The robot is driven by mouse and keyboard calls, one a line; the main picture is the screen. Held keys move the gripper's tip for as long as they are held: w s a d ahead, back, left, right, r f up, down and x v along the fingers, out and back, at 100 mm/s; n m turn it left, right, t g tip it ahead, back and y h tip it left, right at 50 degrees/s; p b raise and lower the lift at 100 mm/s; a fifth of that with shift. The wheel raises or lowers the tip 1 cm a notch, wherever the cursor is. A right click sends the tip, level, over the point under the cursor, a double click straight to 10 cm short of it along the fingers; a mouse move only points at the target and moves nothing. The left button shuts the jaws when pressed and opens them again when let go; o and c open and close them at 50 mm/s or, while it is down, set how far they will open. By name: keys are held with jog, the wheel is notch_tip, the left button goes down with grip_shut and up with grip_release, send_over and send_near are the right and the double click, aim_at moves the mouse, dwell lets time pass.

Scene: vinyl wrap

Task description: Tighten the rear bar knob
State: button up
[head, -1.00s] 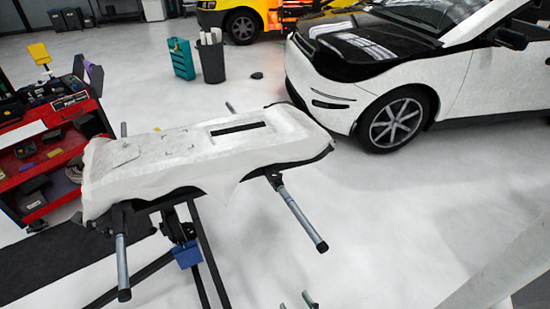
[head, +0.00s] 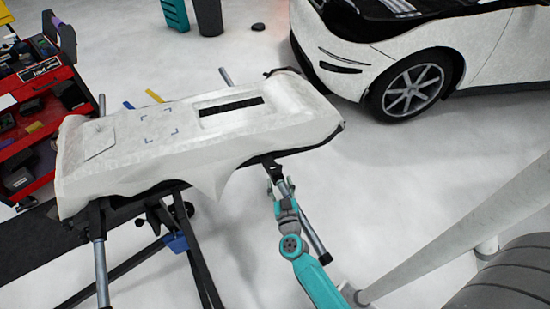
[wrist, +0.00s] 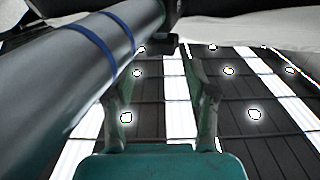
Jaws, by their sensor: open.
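A stand holds a bumper draped in white wrap (head: 190,140), with grey padded bars sticking out. The near right bar (head: 318,240) slopes down from under the drape. A dark clamp or knob (head: 266,161) is at its upper end; it also shows in the wrist view as a small dark part (wrist: 168,44). My gripper (head: 279,190) is open and empty, beside this bar and just below the dark part. In the wrist view the bar (wrist: 85,65), with blue bands, crosses the upper left close to my fingers (wrist: 156,78). I cannot tell which knob is the rear one.
A white car (head: 460,50) stands behind on the right. A red tool cart (head: 62,125) is at the left. The near left bar (head: 101,270) and the stand's dark legs (head: 203,270) are left of my arm. Open floor (head: 400,190) lies to the right.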

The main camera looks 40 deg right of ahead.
aim_at(276, 170)
jog(key=x, duration=0.9)
jog(key=shift+w+d, duration=0.15)
jog(key=shift+w, duration=0.1)
jog(key=c, duration=0.9)
